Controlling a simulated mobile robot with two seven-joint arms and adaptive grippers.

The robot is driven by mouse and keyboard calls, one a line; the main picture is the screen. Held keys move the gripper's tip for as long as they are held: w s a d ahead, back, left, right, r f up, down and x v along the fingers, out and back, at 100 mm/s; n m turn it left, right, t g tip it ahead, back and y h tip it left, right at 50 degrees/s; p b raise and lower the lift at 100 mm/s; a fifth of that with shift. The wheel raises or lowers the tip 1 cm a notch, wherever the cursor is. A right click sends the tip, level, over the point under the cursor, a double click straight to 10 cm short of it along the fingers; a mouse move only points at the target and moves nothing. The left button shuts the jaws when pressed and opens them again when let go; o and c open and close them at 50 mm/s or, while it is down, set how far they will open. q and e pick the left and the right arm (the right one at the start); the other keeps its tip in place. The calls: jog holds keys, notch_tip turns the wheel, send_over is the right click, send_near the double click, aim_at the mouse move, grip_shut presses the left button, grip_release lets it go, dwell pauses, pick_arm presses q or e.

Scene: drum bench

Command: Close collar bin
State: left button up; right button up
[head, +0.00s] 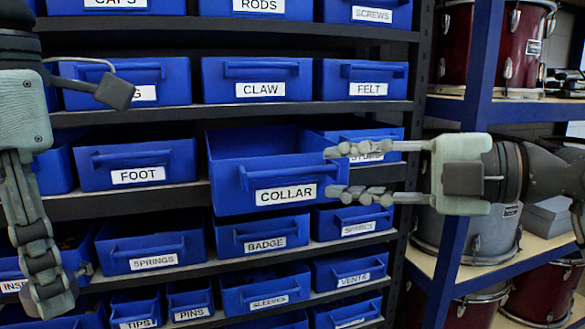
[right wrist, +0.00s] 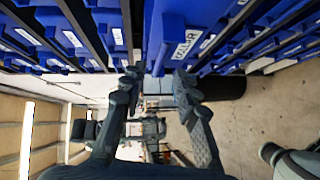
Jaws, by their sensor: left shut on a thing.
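The blue collar bin (head: 228,180), with a white COLLAR label, is pulled out from the middle shelf, and its open top shows. Its front also shows in the right wrist view (right wrist: 172,45). My right gripper (head: 338,172) is open, fingers apart, at the right end of the bin's front. Its fingers (right wrist: 158,85) are empty in the right wrist view. I cannot tell whether they touch the bin. My left gripper (head: 48,295) points down at the far left, in front of the lower bins, its fingers close together. What it holds cannot be made out.
The foot bin (head: 137,165) is left of the collar bin. The claw bin (head: 257,80) is above and the badge bin (head: 250,237) below. The bin right of it is partly hidden by my right fingers. A blue rack post (head: 470,110) and drums (head: 470,238) stand at the right.

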aim_at(303, 172)
jog(key=x, duration=0.5)
jog(key=shift+w+a, duration=0.25)
jog(key=shift+a, duration=0.05)
jog(key=shift+c, duration=0.5)
grip_shut()
